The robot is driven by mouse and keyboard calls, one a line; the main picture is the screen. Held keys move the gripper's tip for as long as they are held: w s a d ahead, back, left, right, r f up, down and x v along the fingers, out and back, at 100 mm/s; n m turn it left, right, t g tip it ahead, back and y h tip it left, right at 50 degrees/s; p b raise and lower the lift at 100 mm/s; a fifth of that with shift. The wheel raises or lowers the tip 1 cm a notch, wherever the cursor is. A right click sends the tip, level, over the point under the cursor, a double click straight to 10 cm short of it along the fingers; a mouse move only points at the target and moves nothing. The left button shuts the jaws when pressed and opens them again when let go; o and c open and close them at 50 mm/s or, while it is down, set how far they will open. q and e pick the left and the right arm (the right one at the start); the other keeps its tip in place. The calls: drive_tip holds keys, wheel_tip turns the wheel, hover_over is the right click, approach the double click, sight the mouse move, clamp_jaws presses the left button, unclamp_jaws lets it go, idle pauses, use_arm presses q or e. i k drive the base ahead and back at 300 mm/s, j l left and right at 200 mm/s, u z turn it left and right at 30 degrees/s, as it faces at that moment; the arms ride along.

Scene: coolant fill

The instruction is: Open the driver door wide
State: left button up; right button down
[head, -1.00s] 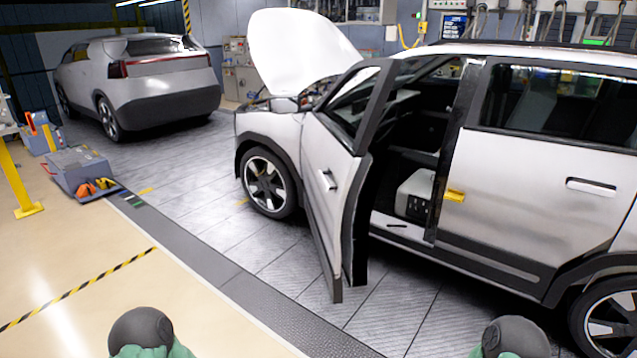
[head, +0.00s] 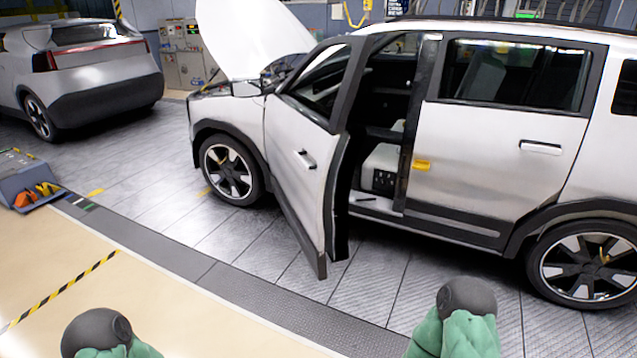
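The driver door (head: 298,154) of the white car stands partly open, swung out from the body at an angle, with its handle (head: 304,159) on the outer face. The doorway behind it shows a dark interior and a light boxy part low inside. Dark rounded ends of my two arms with green parts show at the bottom edge, one at the lower left and one at the lower right. They are apart from the door. Neither gripper's fingers can be seen.
The white car's hood (head: 250,38) is raised. The rear door (head: 500,160) is closed, with a yellow tag (head: 422,165) near its front edge. Another car (head: 85,75) stands at the back left. A grey toolbox (head: 28,180) sits at the left edge. The floor before the door is clear.

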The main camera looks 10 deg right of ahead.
sight(313, 203)
drive_tip(key=i+l+u, duration=0.25)
drive_tip(key=u, duration=0.15)
drive_tip(key=i+l+u, duration=0.2)
drive_tip(key=u, duration=0.2)
drive_tip(key=i+l+u, duration=0.1)
drive_tip(key=l, duration=0.3)
drive_tip(key=i+l, duration=0.2)
drive_tip(key=l, duration=0.2)
drive_tip(key=i+l+u, duration=0.15)
drive_tip(key=l, duration=0.3)
drive_tip(key=i+l, duration=0.15)
drive_tip(key=l, duration=0.25)
drive_tip(key=i+l+u, duration=0.15)
drive_tip(key=l, duration=0.3)
drive_tip(key=i+l+u, duration=0.1)
drive_tip(key=l, duration=0.35)
